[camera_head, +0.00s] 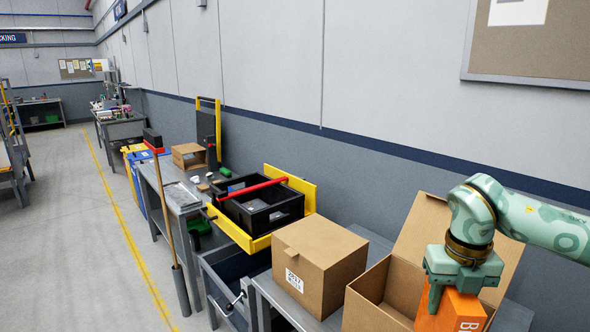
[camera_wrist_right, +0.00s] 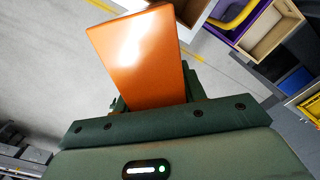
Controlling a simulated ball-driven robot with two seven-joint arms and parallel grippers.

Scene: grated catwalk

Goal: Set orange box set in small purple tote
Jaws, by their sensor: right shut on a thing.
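My right gripper (camera_head: 456,284) is shut on the orange box (camera_head: 452,312) and points down at the lower right of the head view. The box has white lettering on one face and hangs below the fingers, in front of an open cardboard box. In the right wrist view the orange box (camera_wrist_right: 145,60) shows a plain, shiny face. A purple tote (camera_wrist_right: 233,37) with something yellow in it shows in part at the top right of that view, apart from the orange box. I do not make out the tote in the head view. My left gripper is out of view.
An open cardboard box (camera_head: 372,303) with a raised flap stands beside the held box. A closed cardboard box (camera_head: 318,262) is to its left, then a black crate (camera_head: 286,215) in a yellow frame. A broom (camera_head: 169,215) leans on the bench.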

